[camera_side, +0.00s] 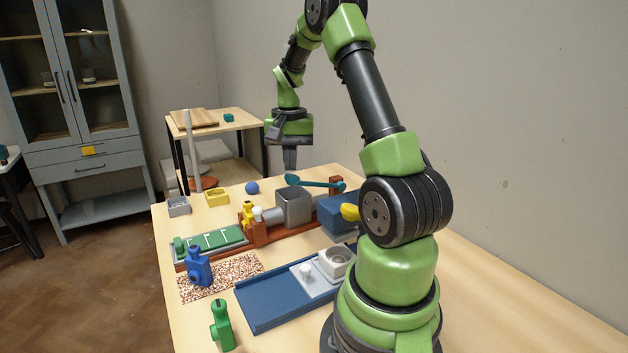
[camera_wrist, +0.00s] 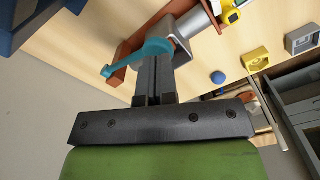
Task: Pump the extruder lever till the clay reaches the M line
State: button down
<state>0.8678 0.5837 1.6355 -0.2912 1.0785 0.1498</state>
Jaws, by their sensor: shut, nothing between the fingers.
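The extruder has a grey block (camera_side: 293,207) and a grey barrel (camera_side: 273,214) on a brown base (camera_side: 262,236). Its teal lever (camera_side: 318,183) lies nearly level above the block, and also shows in the wrist view (camera_wrist: 130,59). My gripper (camera_side: 290,171) is shut and empty, pointing down just above the lever's rounded left end. In the wrist view its fingertips (camera_wrist: 152,60) overlap the lever's wide end; I cannot tell whether they touch. A green tray (camera_side: 215,241) with white marks lies left of the barrel. The mark letters are too small to read. I cannot make out clay on the tray.
A yellow figure (camera_side: 248,213) stands by the barrel's outlet. A blue figure (camera_side: 199,268) stands on a speckled mat (camera_side: 232,275), and a green figure (camera_side: 221,325) nearer. A blue tray (camera_side: 262,311) lies in front. A blue ball (camera_side: 252,188) and yellow box (camera_side: 217,197) sit behind.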

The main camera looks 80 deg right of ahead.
aim_at(291, 176)
jog(key=shift+f, duration=2.75)
notch_tip(291, 176, down, 4)
jog(key=shift+f, duration=0.1)
jog(key=shift+r, duration=5.25)
